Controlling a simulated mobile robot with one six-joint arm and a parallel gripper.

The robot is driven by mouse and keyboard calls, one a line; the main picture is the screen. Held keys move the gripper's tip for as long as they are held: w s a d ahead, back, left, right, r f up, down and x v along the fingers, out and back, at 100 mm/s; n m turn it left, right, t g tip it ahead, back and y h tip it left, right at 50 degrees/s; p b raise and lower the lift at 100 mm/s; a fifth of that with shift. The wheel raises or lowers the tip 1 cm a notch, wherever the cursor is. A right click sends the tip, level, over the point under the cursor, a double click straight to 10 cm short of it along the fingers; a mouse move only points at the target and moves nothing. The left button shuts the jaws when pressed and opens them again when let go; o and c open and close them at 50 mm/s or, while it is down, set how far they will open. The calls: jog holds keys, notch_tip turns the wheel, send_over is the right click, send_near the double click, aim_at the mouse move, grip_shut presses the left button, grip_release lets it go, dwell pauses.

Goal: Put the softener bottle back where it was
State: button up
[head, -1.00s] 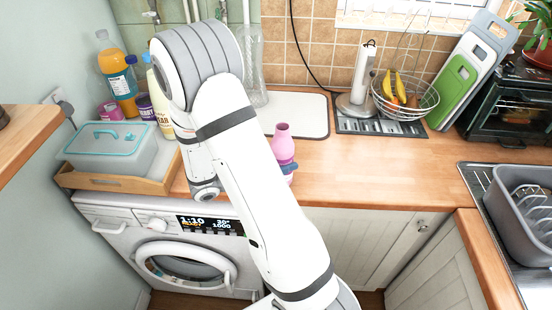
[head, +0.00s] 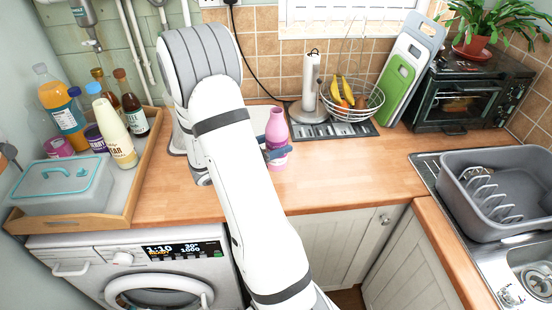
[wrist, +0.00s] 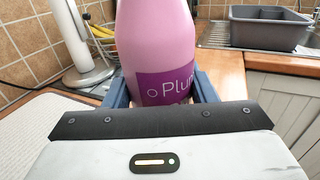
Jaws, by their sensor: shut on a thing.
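The softener bottle (head: 277,129) is pink with a purple label and stands upright over the wooden worktop, right of my arm. My gripper (head: 278,146) is shut around its body, with a dark blue finger on each side. In the wrist view the bottle (wrist: 157,45) is close up between the blue fingers (wrist: 163,92), its label partly readable as "Plun". Its top is cut off there and its base is hidden by my gripper. I cannot tell for sure whether the base touches the worktop.
A wooden tray (head: 128,210) at left holds several bottles and a lidded grey box (head: 67,188). A paper towel stand (head: 308,92) and wire fruit basket (head: 352,100) stand behind the bottle. The worktop (head: 345,170) to its right is clear; a sink with a grey dish rack (head: 495,195) is further right.

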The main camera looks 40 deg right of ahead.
jog(key=shift+f, duration=2.4)
jog(key=shift+f, duration=0.1)
jog(key=shift+f, duration=0.1)
jog(key=o, duration=1.2)
